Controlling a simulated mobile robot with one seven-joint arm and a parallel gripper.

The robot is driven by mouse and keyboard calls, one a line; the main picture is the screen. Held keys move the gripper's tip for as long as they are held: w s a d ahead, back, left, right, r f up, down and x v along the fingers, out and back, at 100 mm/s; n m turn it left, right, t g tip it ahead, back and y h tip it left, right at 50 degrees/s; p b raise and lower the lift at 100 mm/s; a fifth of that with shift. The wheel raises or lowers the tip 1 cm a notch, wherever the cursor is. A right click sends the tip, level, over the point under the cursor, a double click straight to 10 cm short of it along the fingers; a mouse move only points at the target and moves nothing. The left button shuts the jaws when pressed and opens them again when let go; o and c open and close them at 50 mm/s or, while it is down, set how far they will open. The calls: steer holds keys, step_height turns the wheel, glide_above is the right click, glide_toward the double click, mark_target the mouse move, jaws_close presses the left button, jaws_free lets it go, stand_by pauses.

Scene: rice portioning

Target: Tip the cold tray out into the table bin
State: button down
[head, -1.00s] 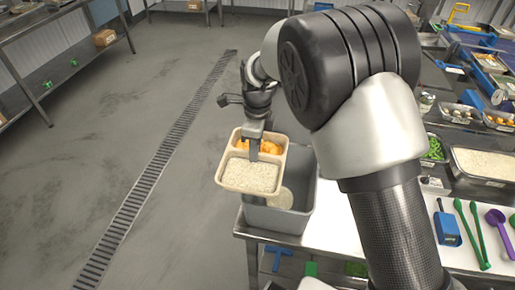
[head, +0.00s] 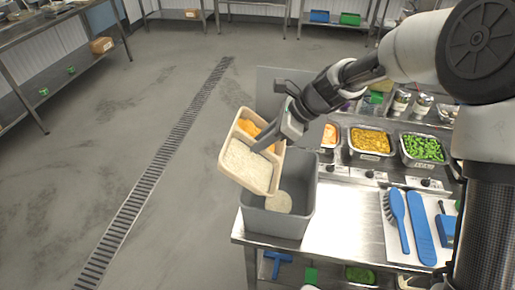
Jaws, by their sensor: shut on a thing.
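The cold tray (head: 276,172) is a beige tray with compartments, with white rice (head: 246,165) in the larger one and orange food (head: 250,128) in the smaller. My gripper (head: 277,138) is shut on the tray at its right side. The tray is held tilted above the left part of the table bin. The table bin (head: 276,221) is a grey open tub on the near left corner of the steel table. A round pale thing (head: 279,202) shows inside it. The food still lies in the tray; the fingertips are partly hidden by it.
The steel table (head: 335,215) extends right of the bin. Pans of yellow food (head: 370,141) and green peas (head: 424,149) stand behind. Blue tools (head: 420,228) lie on a white board at the right. Open floor with a drain grate (head: 150,175) lies left.

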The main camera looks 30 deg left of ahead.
steer(key=shift+w+d+r+g+y+b, duration=0.3)
steer(key=shift+y+b, duration=0.5)
steer(key=shift+b, duration=0.95)
steer(key=shift+s+d+b, duration=0.1)
steer(key=shift+d+b, duration=0.05)
steer(key=shift+b, duration=0.15)
steer(key=shift+r, duration=0.1)
steer(key=y+b, duration=0.1)
steer(key=b, duration=0.1)
steer(key=d+r+y+b, duration=0.1)
steer(key=b, duration=0.2)
steer(key=shift+w+d+g, duration=0.2)
steer(key=shift+g, duration=0.1)
steer(key=y, duration=0.1)
steer(key=d+y+b, duration=0.1)
steer(key=d+g+b, duration=0.1)
steer(key=shift+w+r+y, duration=0.35)
steer(key=shift+y, duration=0.05)
steer(key=shift+w+d+r+g+y+b, duration=0.15)
steer(key=shift+d+y+b, duration=0.2)
steer(key=shift+y, duration=0.25)
steer(key=shift+w+d+r+g+y+b, duration=0.1)
steer(key=shift+d+g+y+b, duration=0.15)
steer(key=shift+d+y, duration=0.3)
steer(key=shift+w+d+r+g+y+b, duration=0.15)
steer(key=shift+d+y+b, duration=0.2)
steer(key=shift+y, duration=0.3)
